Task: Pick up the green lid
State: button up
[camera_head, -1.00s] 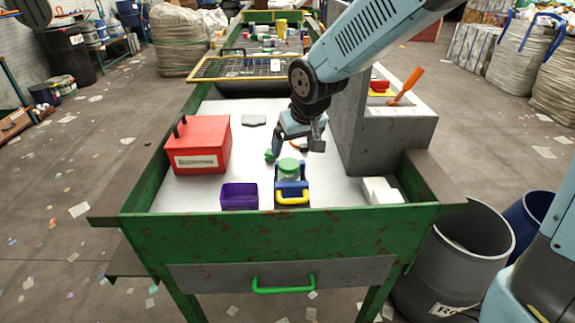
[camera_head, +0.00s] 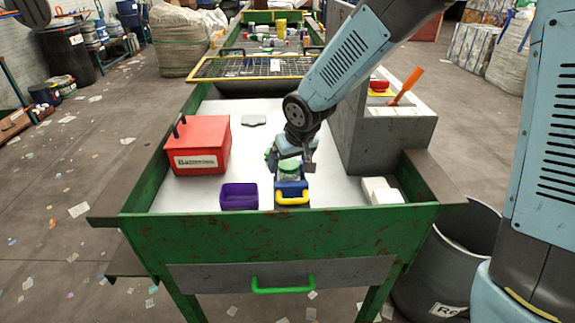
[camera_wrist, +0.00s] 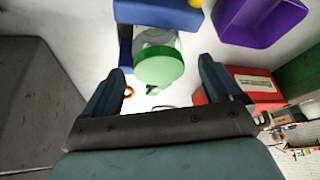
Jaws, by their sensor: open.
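The green lid (camera_head: 289,164) sits on a clear jar (camera_head: 289,173) that stands in a blue holder (camera_head: 291,186) with a yellow handle, near the front of the table. My gripper (camera_head: 290,162) is open and empty at the jar, with its fingers to either side of the lid in the picture. In the wrist view the round lid (camera_wrist: 160,68) appears between the two spread fingertips (camera_wrist: 161,70), with a gap on each side. I cannot tell the exact height of the fingertips against the lid. My wrist hides part of the area behind the jar.
A purple bin (camera_head: 239,196) stands just left of the holder, and a red box (camera_head: 198,146) further left. A tall grey block (camera_head: 372,132) stands close on the right. The table's green front wall (camera_head: 280,235) is near.

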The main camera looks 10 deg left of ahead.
jog(key=shift+c, duration=0.2)
jog(key=c, duration=1.1)
